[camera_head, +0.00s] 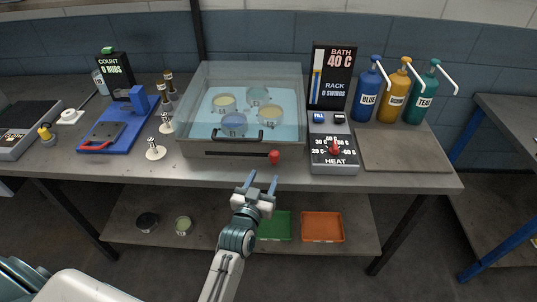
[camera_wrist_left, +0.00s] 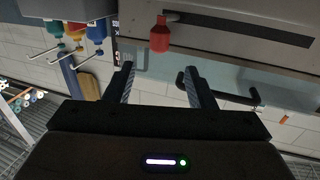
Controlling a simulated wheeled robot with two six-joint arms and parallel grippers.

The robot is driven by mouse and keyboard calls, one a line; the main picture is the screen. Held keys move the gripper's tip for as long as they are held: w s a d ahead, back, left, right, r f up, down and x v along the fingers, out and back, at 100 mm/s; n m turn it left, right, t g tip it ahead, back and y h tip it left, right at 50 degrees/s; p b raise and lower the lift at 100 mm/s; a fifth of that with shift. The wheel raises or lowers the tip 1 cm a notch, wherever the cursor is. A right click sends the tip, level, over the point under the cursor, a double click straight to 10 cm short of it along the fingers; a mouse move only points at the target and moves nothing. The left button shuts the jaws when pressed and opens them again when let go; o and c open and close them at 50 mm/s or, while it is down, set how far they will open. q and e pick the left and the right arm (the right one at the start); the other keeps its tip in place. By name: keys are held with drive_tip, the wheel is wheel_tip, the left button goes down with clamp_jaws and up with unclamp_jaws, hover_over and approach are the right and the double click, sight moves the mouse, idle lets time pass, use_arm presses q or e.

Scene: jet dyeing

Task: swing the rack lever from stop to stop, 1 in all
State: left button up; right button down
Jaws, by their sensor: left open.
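The rack lever shows as a red knob (camera_head: 274,157) at the right end of a dark horizontal slot (camera_head: 238,154) in the front of the dye bath (camera_head: 192,146). My left gripper (camera_head: 262,180) is open and empty, just in front of the table edge and short of the knob. In the left wrist view the red knob (camera_wrist_left: 160,33) lies beyond the gap between the open fingers (camera_wrist_left: 159,78), apart from both. The display (camera_head: 332,76) reads bath 40 C and rack 0 swings. My right gripper is not in view.
A black handle (camera_head: 238,138) sits on the bath front above the slot. The heat dial box (camera_head: 333,167) stands close to the right of the lever. Blue, yellow and teal pump bottles (camera_head: 394,95) stand behind a bare board (camera_head: 402,150).

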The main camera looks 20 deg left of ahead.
sight(273, 158)
use_arm(q)
drive_tip(key=w+p, duration=0.1)
drive_tip(key=w, duration=0.7)
drive_tip(key=shift+w+a+f, duration=0.1)
drive_tip(key=shift+w, duration=0.7)
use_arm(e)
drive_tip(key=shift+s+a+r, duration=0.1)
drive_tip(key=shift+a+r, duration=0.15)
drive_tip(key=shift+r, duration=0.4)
use_arm(q)
drive_tip(key=c, duration=0.9)
clamp_jaws()
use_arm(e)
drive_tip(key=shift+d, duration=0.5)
